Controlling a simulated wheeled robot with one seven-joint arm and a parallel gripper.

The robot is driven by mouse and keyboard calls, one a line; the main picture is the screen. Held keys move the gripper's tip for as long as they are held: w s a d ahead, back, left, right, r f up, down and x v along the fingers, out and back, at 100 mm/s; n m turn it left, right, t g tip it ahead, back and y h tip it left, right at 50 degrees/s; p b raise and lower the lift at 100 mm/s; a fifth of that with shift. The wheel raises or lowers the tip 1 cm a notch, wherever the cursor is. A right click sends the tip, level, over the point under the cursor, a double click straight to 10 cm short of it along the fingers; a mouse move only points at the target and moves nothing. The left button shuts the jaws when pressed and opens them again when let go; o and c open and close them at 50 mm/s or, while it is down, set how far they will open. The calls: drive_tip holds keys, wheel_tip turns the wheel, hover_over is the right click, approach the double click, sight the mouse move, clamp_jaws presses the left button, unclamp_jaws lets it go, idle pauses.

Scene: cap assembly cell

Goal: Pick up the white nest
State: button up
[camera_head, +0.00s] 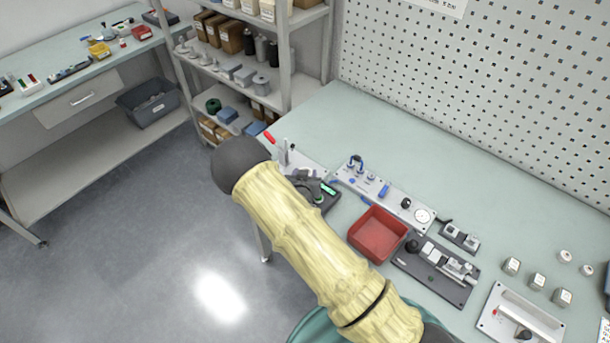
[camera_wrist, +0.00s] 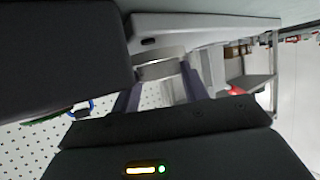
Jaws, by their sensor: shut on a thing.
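In the wrist view a pale, round-sided piece (camera_wrist: 160,64), seemingly the white nest, sits between the two fingers of my gripper (camera_wrist: 158,80). The gripper is shut on it. Its far side is hidden by the dark body at the left and the pale plate-like surface above. In the head view my arm covers much of the bench's left end. A dark shape with a green strip (camera_head: 328,189) shows just beside the arm; I cannot tell whether it is my gripper or a fixture. The nest cannot be made out there.
A red tray (camera_head: 378,234) stands on the bench (camera_head: 470,185), with a dark fixture plate (camera_head: 435,270) to its right and a light gauge plate (camera_head: 385,195) behind. Several small containers (camera_head: 537,281) and a white fixture (camera_head: 520,318) stand further right. A pegboard (camera_head: 480,90) rises behind.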

wheel_tip(320, 180, up, 18)
drive_tip(key=b, duration=0.2)
drive_tip(key=shift+b, duration=0.3)
drive_tip(key=shift+d, duration=0.1)
idle(0.5)
